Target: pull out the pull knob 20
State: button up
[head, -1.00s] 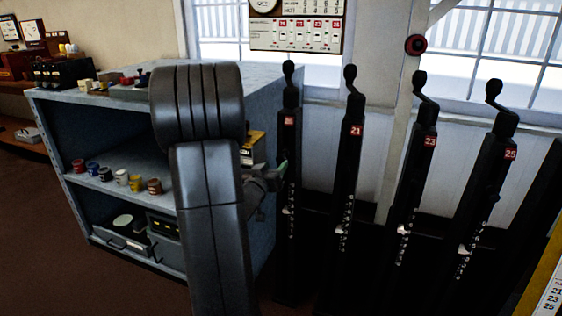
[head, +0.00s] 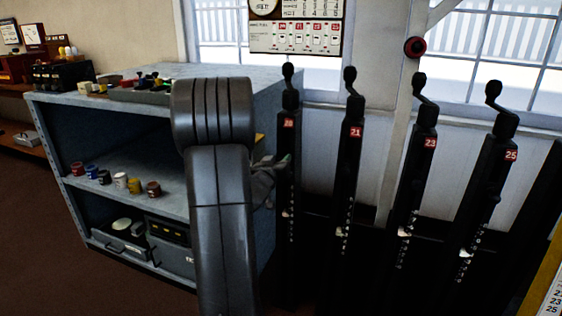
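Lever post 20 (head: 288,160) is a black upright with a red 20 label near its top and a black handle above. It is the leftmost post of the row. A small pale knob-like part (head: 285,213) shows low on its front. My gripper (head: 275,168) is mostly hidden behind my own grey arm, just left of post 20 at a height below the label. Its tip, with a bit of green, overlaps the post's left edge; I cannot tell if it touches. Whether the fingers are open or shut does not show.
Posts 21 (head: 352,170), 23 (head: 418,180) and 25 (head: 487,190) stand to the right, close together. A blue-grey shelf unit (head: 125,192) with paint pots and boxes stands on the left. A yellow-edged board (head: 545,285) is at the lower right.

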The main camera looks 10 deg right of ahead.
jog(key=shift+v, duration=1.3)
grip_shut()
jog(key=shift+f, duration=0.1)
jog(key=o, duration=1)
grip_release()
jog(key=shift+a, duration=0.1)
jog(key=shift+o, duration=0.2)
jog(key=p+v, duration=0.2)
jog(key=v, duration=1.1)
jog(key=shift+s+a, duration=0.2)
jog(key=shift+s, duration=0.15)
